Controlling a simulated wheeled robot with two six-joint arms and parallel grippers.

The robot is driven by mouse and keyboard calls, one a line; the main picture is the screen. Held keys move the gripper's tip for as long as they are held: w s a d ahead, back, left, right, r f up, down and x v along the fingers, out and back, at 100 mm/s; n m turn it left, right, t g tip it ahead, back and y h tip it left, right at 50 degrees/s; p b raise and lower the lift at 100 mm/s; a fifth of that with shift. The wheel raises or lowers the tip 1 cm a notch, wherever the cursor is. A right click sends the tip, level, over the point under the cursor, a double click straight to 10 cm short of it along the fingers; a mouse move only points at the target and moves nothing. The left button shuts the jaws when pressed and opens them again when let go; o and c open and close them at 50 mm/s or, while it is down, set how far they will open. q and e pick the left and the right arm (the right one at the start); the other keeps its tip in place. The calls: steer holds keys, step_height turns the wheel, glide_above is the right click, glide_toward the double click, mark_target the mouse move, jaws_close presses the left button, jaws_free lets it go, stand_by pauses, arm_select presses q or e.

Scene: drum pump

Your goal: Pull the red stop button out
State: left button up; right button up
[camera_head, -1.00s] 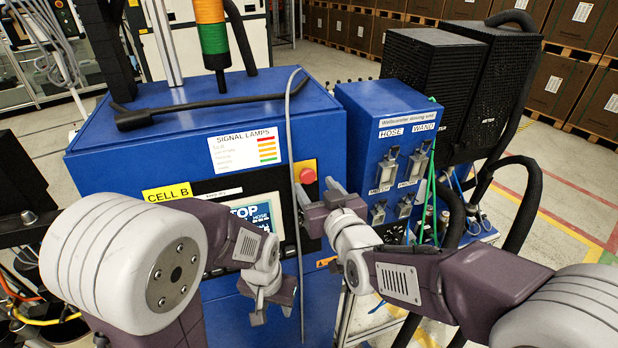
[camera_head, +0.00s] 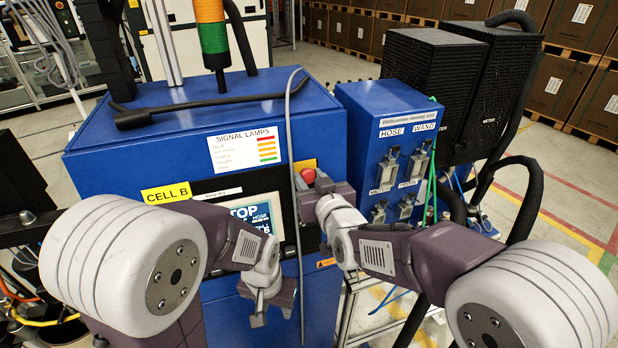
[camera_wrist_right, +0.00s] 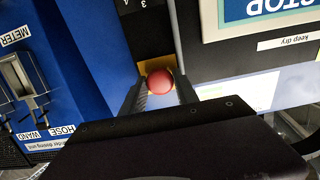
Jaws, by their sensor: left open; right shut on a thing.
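The red stop button (camera_head: 308,174) sits on a yellow plate on the front of the blue cabinet, partly hidden by my right gripper. In the right wrist view the round red button (camera_wrist_right: 161,82) lies between the two dark fingers. My right gripper (camera_head: 312,186) is at the cabinet front, shut on the button. My left gripper (camera_head: 272,312) is open and empty, hanging low in front of the cabinet, below the screen and apart from the button.
A grey cable (camera_head: 291,140) runs down the cabinet front just left of the button. The blue dosing unit (camera_head: 392,115) with HOOSE-like and WAND labels and metal latches stands to the right. A screen (camera_head: 256,215) is left of the button. A black hose (camera_head: 530,190) loops at the right.

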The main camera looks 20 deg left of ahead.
steer(key=shift+s, duration=0.15)
steer(key=shift+s+d, duration=0.2)
stand_by(0.3)
steer(key=o, duration=1)
steer(key=shift+o, duration=1)
steer(key=shift+s+d, duration=0.1)
steer(key=shift+s, duration=0.05)
steer(key=shift+s+d+r, duration=0.1)
